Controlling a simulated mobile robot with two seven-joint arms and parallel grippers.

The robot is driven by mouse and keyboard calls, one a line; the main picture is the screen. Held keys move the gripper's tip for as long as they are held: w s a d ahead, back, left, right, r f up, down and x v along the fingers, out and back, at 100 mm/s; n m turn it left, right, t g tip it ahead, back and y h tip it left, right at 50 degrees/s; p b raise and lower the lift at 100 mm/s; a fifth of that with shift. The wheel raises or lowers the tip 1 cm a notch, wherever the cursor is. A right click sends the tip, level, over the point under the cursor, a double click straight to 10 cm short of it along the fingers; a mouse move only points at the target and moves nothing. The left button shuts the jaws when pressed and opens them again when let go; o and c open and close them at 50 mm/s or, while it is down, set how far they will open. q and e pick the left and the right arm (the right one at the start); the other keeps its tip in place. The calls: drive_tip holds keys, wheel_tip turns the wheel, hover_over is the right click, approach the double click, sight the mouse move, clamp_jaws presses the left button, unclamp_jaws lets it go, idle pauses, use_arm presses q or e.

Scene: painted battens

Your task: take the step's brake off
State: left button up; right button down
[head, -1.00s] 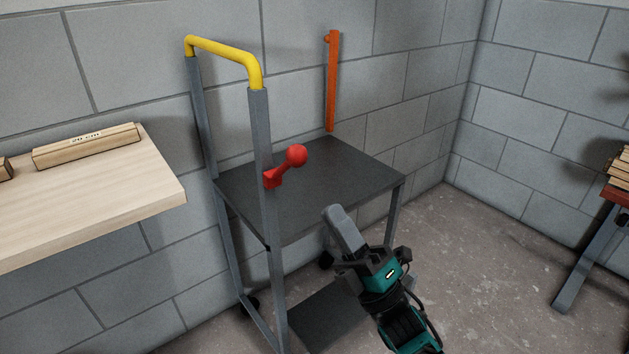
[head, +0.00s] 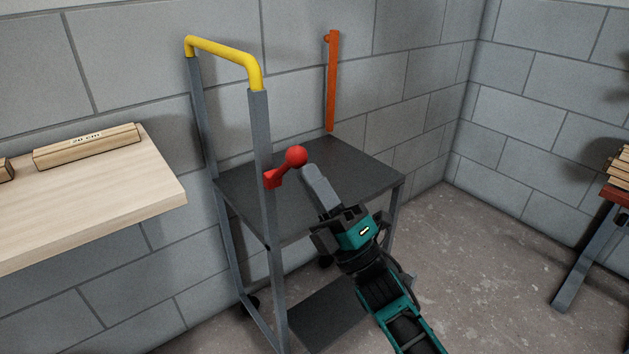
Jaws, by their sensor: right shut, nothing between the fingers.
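The step (head: 330,180) is a dark grey platform on a grey metal frame with a yellow handrail (head: 225,59). A red brake lever (head: 283,171) with a round knob sits on its near upright and slants up to the right. My right gripper (head: 311,172) is shut and empty. Its fingertips are just right of and slightly below the red knob, close to it; I cannot tell whether they touch. My left gripper is not in view.
A wooden bench (head: 100,190) with wooden blocks (head: 87,147) stands at the left. An orange bar (head: 333,80) rises at the step's far side by the block wall. A lower tread (head: 320,315) is near the floor.

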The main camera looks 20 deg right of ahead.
drive_tip(key=p, duration=0.2)
drive_tip(key=r+g+h+p, duration=0.1)
drive_tip(key=p, duration=0.1)
drive_tip(key=shift+w+a+r+m, duration=0.1)
drive_tip(key=shift+w+r+m, duration=0.2)
drive_tip(key=shift+w, duration=0.05)
